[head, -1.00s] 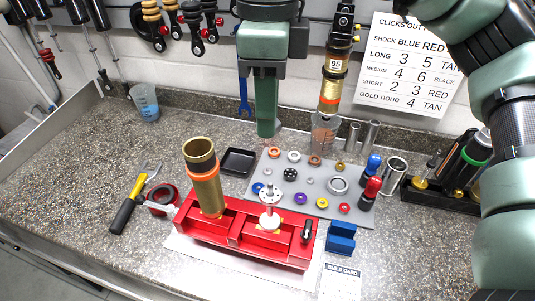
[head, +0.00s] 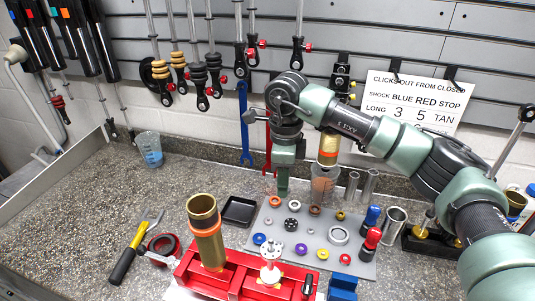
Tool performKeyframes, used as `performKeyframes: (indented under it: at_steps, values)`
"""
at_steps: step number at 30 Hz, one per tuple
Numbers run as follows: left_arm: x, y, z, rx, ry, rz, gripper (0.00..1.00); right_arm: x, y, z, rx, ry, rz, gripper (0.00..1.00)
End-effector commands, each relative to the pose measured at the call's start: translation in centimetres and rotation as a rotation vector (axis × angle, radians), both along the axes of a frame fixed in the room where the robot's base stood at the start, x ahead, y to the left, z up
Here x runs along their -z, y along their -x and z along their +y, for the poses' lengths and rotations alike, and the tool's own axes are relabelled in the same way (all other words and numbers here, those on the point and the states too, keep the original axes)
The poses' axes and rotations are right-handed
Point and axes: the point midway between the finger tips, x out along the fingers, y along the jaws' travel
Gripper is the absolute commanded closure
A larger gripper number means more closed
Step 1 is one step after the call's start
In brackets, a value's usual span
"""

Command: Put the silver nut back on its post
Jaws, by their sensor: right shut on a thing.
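My right gripper (head: 283,190) points down at the back edge of the grey mat (head: 360,268), near an orange ring (head: 275,202). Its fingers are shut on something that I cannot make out. I cannot pick out the silver nut with certainty; it may be hidden at the fingertips. The mat carries several coloured rings and small silver parts, among them a wide silver ring (head: 339,236) and a black knurled piece (head: 292,222). Which post belongs to the nut is not clear. My left gripper is out of view.
A red fixture (head: 190,270) at the front holds a gold cylinder (head: 206,235) and a white-based shaft (head: 269,275). A shock (head: 328,150) stands just right of my gripper.

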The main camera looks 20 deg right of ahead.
Motion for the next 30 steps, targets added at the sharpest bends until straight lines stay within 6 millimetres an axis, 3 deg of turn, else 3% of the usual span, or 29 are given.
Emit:
performKeyframes:
  at_steps: [3, 6, 10, 16, 30]
  values:
    - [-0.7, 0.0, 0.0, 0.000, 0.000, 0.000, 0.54, 5.0, -0.2, -3.1, 0.004, 0.000, 0.010, 1.00]
    - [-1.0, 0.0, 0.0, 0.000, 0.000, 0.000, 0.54, 8.3, -0.1, -5.3, -0.004, 0.000, 0.007, 1.00]
    - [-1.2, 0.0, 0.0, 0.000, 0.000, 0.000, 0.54, 11.2, 0.3, -7.4, -0.016, 0.000, 0.003, 1.00]
    - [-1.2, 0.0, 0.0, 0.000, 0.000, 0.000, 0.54, 13.1, 0.6, -8.7, -0.027, -0.001, 0.000, 1.00]
    - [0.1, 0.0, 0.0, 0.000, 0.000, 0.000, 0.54, 15.6, 0.6, -8.7, -0.029, -0.002, -0.001, 1.00]
